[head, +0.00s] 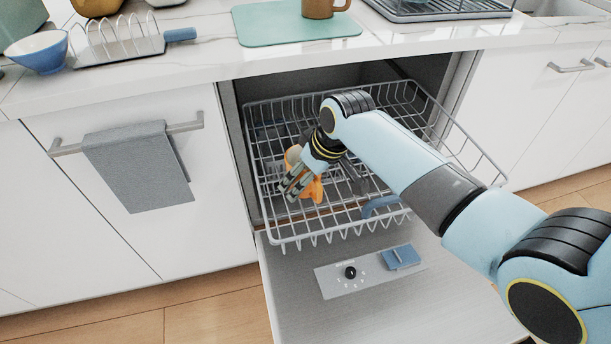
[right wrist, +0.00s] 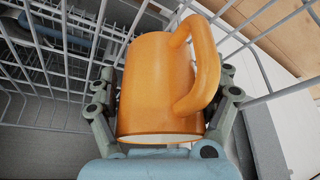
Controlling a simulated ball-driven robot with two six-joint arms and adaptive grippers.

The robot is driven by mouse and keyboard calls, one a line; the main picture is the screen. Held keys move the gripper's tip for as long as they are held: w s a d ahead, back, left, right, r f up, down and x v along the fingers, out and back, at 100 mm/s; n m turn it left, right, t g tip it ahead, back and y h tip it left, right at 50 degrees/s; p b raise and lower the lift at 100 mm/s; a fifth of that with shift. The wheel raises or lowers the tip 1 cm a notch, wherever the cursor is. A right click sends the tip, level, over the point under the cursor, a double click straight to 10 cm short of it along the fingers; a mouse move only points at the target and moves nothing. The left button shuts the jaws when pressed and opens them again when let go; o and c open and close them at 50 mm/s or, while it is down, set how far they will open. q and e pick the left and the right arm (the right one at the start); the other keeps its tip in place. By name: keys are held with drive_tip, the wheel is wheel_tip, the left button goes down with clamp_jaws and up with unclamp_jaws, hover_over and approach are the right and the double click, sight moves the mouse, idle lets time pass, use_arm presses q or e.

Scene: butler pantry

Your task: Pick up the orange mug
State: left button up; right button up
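The orange mug (head: 314,190) is at the left part of the pulled-out dishwasher rack in the head view, partly hidden by my right gripper (head: 296,182). In the right wrist view the mug (right wrist: 155,85) fills the middle, its handle toward the upper right and its pale rim toward the camera. The fingers of my right gripper (right wrist: 163,105) lie along both sides of the mug and look closed on it. Whether the mug touches the rack wires cannot be told. My left gripper is not in view.
The wire rack (head: 290,239) surrounds the mug, above the open dishwasher door (head: 300,310). A blue curved item (head: 380,205) is in the rack. On the counter, a brown mug (head: 318,9) stands on a green board (head: 262,27), with a blue bowl (head: 38,54) at left.

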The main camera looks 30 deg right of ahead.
drive_tip(key=c, duration=1)
